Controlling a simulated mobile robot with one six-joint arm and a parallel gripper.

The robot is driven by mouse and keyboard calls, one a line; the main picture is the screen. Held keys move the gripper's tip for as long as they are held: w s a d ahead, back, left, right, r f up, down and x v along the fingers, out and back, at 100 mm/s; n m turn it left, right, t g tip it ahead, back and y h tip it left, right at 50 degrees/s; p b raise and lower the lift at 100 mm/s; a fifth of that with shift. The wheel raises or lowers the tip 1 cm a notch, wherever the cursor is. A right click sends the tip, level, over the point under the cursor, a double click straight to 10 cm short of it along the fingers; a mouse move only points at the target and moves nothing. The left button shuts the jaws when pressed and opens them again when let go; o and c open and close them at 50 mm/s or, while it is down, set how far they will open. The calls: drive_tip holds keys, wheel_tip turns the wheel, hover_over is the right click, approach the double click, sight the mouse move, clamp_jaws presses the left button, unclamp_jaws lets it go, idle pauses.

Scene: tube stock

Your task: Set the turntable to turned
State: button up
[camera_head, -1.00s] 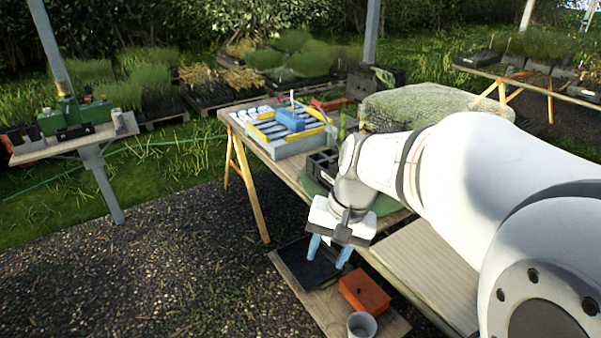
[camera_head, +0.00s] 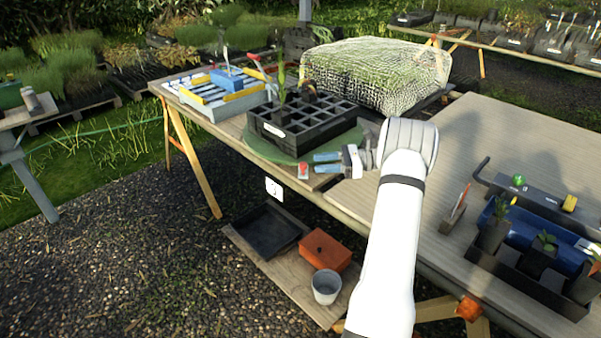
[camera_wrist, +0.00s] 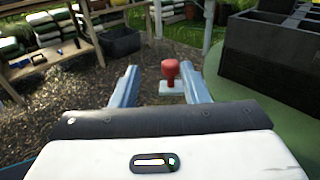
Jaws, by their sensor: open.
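The turntable (camera_head: 268,149) is a flat green disc on the table. It carries a black tray (camera_head: 305,125) divided into cells, with a tall green plant in one cell. A red knob (camera_head: 303,170) on a small pale base is at the turntable's front edge; it also shows in the wrist view (camera_wrist: 170,70). My gripper (camera_head: 316,163) is open, with its blue fingers pointing left toward the knob. In the wrist view my gripper (camera_wrist: 164,86) has the knob ahead between its fingers, apparently short of it. Contact cannot be told.
A blue and yellow rack (camera_head: 222,95) stands at the table's left end, and a net-covered mound (camera_head: 375,75) behind. A dark tray with pots (camera_head: 530,275) is at the right. An orange box (camera_head: 326,250) and grey bucket (camera_head: 326,287) sit on a low board.

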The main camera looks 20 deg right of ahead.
sight(303, 164)
drive_tip(key=shift+m+t, duration=0.3)
drive_tip(key=shift+t, duration=0.1)
drive_tip(key=w+a, duration=0.1)
drive_tip(key=w+a+f, duration=0.1)
drive_tip(key=a, duration=0.1)
drive_tip(key=w+a, duration=0.1)
drive_tip(key=a, duration=0.1)
drive_tip(key=shift+w+f+b, duration=0.2)
drive_tip(key=shift+w+b, duration=0.05)
drive_tip(key=shift+b, duration=0.05)
drive_tip(key=shift+c, duration=0.3)
clamp_jaws()
drive_tip(key=shift+f, duration=0.1)
